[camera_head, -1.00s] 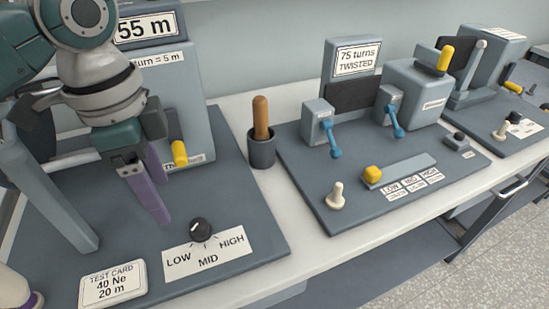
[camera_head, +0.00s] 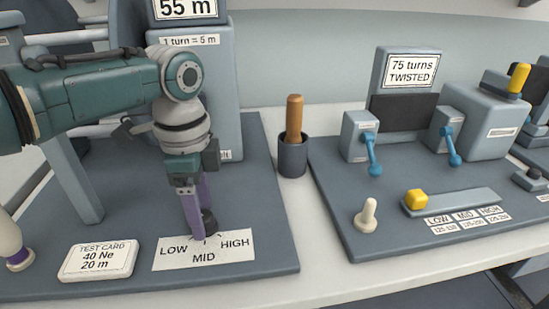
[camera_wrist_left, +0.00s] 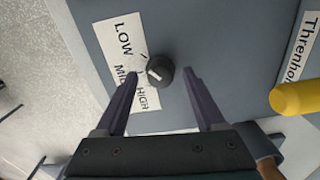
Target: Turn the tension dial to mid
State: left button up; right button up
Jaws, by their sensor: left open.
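The tension dial (camera_head: 209,220) is a small black knob at the top of a white LOW-MID-HIGH label (camera_head: 204,251). In the head view, a finger of my left gripper (camera_head: 198,222) partly hides it. In the left wrist view the dial (camera_wrist_left: 160,70) shows whole, with a pale pointer mark on its label-facing side; I cannot tell exactly which word it points to. My left gripper (camera_wrist_left: 161,75) is open, with one purple finger on each side of the dial and a gap to each. My right gripper is not in view.
A test card (camera_head: 98,260) lies left of the label. A cream piece with a purple band (camera_head: 14,248) stands at the left edge. A wooden-handled tool stands in a dark cup (camera_head: 293,157) to the right. A second station (camera_head: 400,225) with levers is farther right.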

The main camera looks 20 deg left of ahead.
pick_arm(q)
jog(key=shift+f, duration=0.3)
grip_shut()
dwell(0.5)
